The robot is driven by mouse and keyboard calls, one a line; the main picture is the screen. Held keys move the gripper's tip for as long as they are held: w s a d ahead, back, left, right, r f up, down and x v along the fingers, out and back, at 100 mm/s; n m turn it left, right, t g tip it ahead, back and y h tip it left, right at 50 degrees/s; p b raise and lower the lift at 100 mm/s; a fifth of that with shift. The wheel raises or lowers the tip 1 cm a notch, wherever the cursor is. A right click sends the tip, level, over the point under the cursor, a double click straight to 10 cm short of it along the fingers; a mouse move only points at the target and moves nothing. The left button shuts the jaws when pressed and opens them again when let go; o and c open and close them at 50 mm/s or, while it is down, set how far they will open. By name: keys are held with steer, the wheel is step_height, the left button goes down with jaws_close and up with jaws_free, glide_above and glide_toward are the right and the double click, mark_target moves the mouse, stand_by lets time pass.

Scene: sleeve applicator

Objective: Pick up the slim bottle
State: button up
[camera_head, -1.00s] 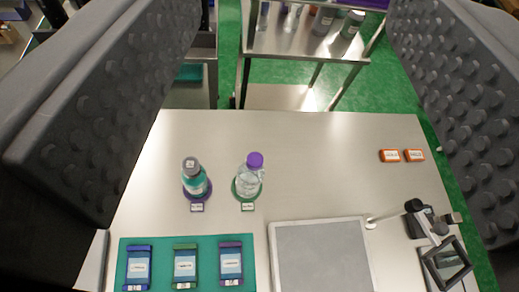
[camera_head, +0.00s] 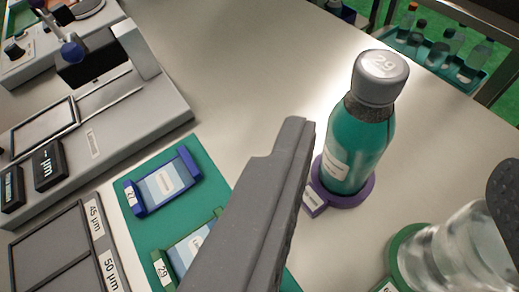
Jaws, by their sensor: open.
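A slim teal bottle (camera_head: 358,140) with a grey cap marked 29 stands upright in a purple ring holder (camera_head: 352,197). In the picture it is between the two fingers of my gripper (camera_head: 400,148). The gripper is open, with a visible gap between its left finger and the bottle. A clear bottle (camera_head: 450,255) stands in a green ring (camera_head: 397,262) at the lower right. My right finger hides part of it, and its cap does not show.
A teal mat (camera_head: 212,165) with framed cards (camera_head: 163,188) lies left of my left finger, which covers part of it. A grey device (camera_head: 150,98) and a framed panel (camera_head: 55,250) stand further left. Teal-filled bottles (camera_head: 440,50) sit in a tray at the upper right.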

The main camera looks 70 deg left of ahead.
mark_target(377, 71)
steer(key=x, duration=0.8)
steer(key=shift+w+a+f, duration=0.15)
steer(key=shift+a+f, duration=0.05)
steer(key=shift+f, duration=0.05)
steer(key=shift+f+b+x, duration=0.25)
steer(key=shift+b+x, duration=0.05)
steer(key=shift+x, duration=2.15)
steer(key=shift+d, duration=0.1)
jaws_close()
